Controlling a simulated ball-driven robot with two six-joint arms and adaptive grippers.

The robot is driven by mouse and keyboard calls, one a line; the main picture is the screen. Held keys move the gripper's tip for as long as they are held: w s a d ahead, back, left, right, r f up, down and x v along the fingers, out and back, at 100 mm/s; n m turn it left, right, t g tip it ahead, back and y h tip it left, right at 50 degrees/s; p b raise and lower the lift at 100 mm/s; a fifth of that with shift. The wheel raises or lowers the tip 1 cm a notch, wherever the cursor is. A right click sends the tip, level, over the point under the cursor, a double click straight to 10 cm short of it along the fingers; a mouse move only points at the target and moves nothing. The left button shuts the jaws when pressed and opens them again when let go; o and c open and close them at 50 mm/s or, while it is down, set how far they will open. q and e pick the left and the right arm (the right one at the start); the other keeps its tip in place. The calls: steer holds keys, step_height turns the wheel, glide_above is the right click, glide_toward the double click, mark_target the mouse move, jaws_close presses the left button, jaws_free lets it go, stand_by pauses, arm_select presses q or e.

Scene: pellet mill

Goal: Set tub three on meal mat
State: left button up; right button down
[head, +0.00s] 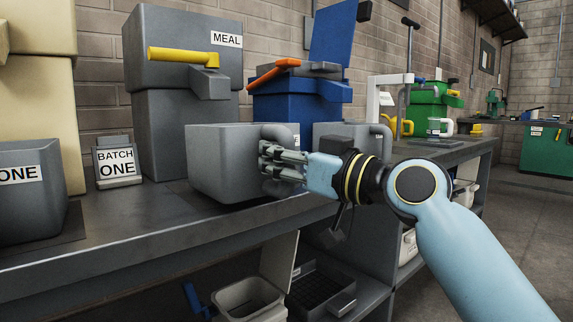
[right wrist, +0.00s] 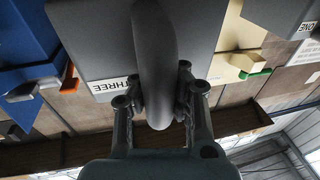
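Tub three (head: 222,160) is a grey box with a handle on its right side, in front of the meal bin (head: 185,50). Its label THREE (right wrist: 115,87) shows upside down in the right wrist view. My right gripper (head: 270,160) is shut on the tub's handle (right wrist: 155,60), with one finger on each side of it. A dark mat (head: 194,202) shows on the bench at the tub's lower left edge; most of it is hidden. I cannot tell whether the tub touches the mat. My left gripper is out of view.
Tub one (head: 28,205) stands at the left, with a BATCH ONE sign (head: 117,163) between it and the meal bin. Another grey tub (head: 345,130) stands to the right before a blue bin (head: 290,105). The bench's front strip (head: 120,270) is clear.

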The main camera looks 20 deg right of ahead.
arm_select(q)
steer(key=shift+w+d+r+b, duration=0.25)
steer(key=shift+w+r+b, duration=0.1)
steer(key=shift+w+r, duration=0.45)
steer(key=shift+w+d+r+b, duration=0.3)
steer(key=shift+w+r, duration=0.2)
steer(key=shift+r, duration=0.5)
arm_select(e)
steer(key=shift+w+d+x, duration=0.1)
steer(key=shift+d+x, duration=0.1)
steer(key=shift+x, duration=0.9)
steer(key=shift+w+d+x, duration=0.15)
steer(key=shift+x, duration=0.95)
steer(key=shift+w+d+x, duration=0.1)
steer(key=shift+d+x, duration=0.1)
steer(key=shift+x, duration=0.9)
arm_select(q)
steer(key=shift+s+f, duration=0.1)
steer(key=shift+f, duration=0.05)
arm_select(e)
steer(key=shift+f, duration=0.2)
steer(key=shift+f+b, duration=0.25)
steer(key=shift+b, duration=0.4)
arm_select(q)
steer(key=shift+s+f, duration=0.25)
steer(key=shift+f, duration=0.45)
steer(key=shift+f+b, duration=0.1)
steer(key=shift+b, duration=0.2)
arm_select(e)
steer(key=shift+f, duration=0.1)
